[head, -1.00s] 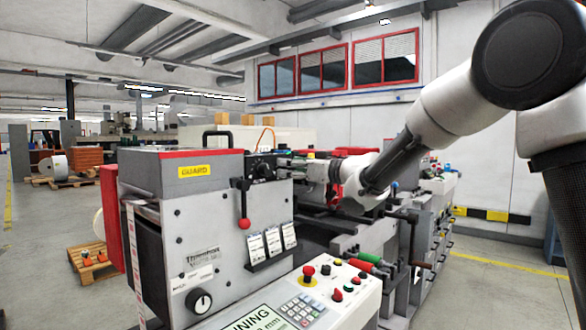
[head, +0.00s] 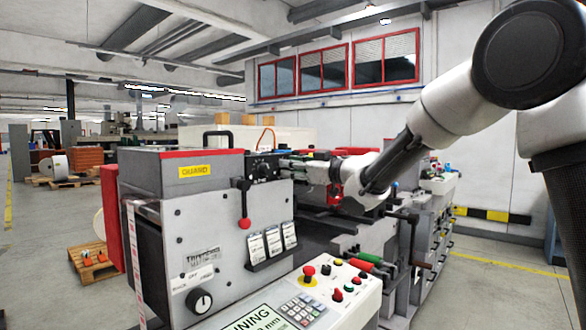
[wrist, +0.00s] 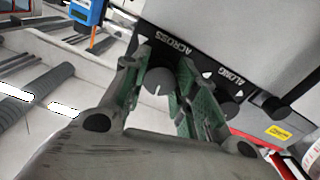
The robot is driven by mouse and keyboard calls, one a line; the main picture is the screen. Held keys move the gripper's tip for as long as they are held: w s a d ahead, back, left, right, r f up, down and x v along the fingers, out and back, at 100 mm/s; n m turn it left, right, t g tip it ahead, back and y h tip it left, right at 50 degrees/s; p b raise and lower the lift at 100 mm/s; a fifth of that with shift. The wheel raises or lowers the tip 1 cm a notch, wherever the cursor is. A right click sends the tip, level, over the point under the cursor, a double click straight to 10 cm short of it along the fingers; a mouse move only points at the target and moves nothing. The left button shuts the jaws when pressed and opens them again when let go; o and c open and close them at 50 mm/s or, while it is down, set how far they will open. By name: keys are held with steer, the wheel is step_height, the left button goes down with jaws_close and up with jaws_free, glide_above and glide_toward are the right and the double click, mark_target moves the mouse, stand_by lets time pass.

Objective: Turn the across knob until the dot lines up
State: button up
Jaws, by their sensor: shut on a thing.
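The across knob (wrist: 158,82) is a dark round knob with a short white line on its face, beneath the ACROSS lettering (wrist: 170,42) on a black panel. My gripper (wrist: 168,76) has its green-padded fingers on either side of this knob and is shut on it. A small white mark shows on the panel near the right finger; I cannot tell whether it is the dot for this knob. In the head view my gripper (head: 284,164) reaches from the right to the black knob panel (head: 262,168), and the fingers are too small to make out.
The along knob (wrist: 231,104) sits close to the right finger, partly hidden by it. A blue device (wrist: 88,11) is at the upper left of the wrist view. In the head view, a red-ended lever (head: 244,205) hangs left of the panel, with hanging tags (head: 273,242) below.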

steer(key=shift+n, duration=4.8)
steer(key=o, duration=1)
steer(key=shift+d, duration=0.1)
steer(key=v, duration=1.2)
steer(key=shift+f, duration=0.1)
